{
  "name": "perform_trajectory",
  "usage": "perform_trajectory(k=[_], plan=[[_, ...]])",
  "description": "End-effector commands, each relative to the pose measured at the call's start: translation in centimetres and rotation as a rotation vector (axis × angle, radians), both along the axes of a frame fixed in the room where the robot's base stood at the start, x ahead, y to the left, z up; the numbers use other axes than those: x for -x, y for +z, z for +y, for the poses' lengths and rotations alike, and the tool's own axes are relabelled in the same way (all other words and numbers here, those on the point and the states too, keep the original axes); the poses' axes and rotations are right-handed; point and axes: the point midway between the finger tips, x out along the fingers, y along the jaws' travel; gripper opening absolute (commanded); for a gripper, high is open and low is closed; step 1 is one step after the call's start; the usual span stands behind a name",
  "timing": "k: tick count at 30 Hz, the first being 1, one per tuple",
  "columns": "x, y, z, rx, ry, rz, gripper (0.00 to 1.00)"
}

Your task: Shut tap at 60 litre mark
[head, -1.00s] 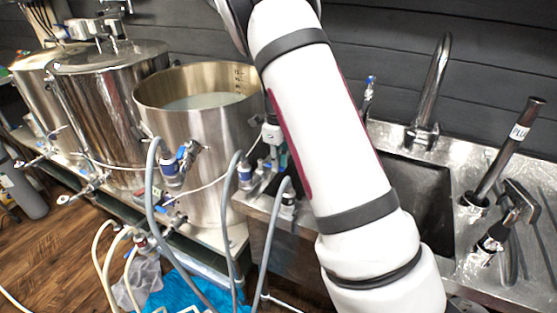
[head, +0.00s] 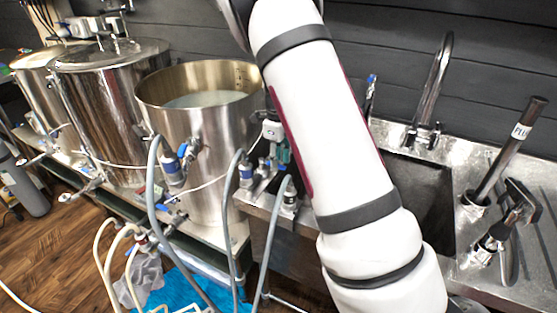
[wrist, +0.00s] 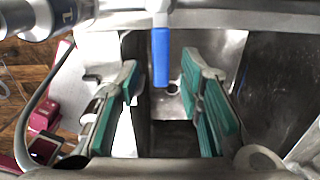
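The open steel kettle (head: 203,130) holds pale, cloudy liquid (head: 205,100). Dark level marks (head: 239,75) show on its inner wall but are too small to read. A tap with a blue handle (head: 187,151) sits on the kettle's front. In the wrist view, a blue lever handle (wrist: 160,57) on a metal stem points down the picture, between the lines of my gripper's teal-padded fingers. My gripper (wrist: 161,82) is open, with a wide gap and no visible grip on the handle. In the head view my arm partly hides it, right of the kettle.
Grey hoses (head: 230,200) rise in front of the kettle and the counter. A sink (head: 425,195) with a faucet (head: 430,95) lies right of my arm. Two more steel vessels stand left. A blue cloth (head: 190,290) lies below the bench.

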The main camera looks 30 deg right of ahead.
Motion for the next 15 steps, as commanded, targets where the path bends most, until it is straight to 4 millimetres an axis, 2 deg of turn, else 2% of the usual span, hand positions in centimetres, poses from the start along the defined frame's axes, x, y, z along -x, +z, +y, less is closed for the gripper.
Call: perform_trajectory(k=[15], plan=[[-0.1,9.4,0.0,0.001,0.0,-0.004,0.34]])
